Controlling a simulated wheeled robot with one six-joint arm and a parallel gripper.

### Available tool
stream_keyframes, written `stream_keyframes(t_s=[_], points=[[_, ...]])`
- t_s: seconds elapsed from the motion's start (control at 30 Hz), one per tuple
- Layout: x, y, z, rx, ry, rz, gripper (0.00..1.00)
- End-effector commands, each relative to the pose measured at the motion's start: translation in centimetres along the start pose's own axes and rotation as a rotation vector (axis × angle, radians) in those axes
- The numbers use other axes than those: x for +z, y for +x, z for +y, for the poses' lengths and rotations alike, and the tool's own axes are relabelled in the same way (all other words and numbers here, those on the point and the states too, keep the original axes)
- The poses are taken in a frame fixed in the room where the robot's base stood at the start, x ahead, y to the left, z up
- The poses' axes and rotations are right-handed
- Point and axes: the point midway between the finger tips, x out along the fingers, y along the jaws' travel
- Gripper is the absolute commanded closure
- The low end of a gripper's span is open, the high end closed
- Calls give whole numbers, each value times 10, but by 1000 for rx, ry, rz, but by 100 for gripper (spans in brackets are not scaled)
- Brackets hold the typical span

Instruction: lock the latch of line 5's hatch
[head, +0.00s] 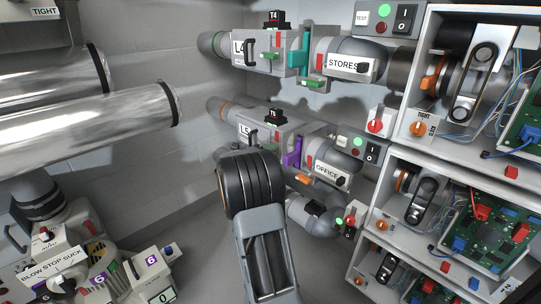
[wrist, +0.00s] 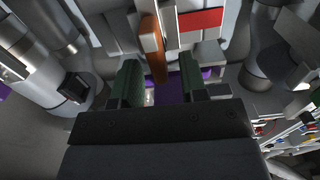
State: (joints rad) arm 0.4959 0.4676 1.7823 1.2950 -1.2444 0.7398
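Line 5 is the grey housing labelled L5 (head: 270,128) in the head view, with a black handle partly hidden by my arm. Beside it stands a purple plate (head: 293,152), and an orange lever-like piece (head: 303,178) sits low next to it. In the wrist view a brown-orange bar (wrist: 153,45) runs down toward the space between my fingers, with purple (wrist: 175,88) behind. My gripper (wrist: 161,80) is open, its two dark green fingers apart on either side of the bar's lower end. I cannot tell whether they touch it. My arm hides the gripper in the head view.
Line 4 (head: 262,52), with a teal plate, and the STORES pipe (head: 343,63) lie above. The OFFICE pipe (head: 327,172) is close on the right. Open electrical cabinets (head: 430,140) fill the right side. Large metal pipes (head: 85,127) and the BLOW STOP SUCK unit (head: 55,268) are at left.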

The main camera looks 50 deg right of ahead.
Motion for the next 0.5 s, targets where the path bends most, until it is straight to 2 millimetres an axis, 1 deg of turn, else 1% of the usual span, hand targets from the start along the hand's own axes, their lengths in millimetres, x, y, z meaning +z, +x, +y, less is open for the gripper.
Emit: stream_keyframes(t_s=[0.13,0.23,0.37,0.5], points=[[0,-3,-1,0,0,-1,61],[1,-13,-2,0,0,-1,61],[1,-38,-4,0,-1,-5,61],[1,-68,-3,0,-1,-5,61]])
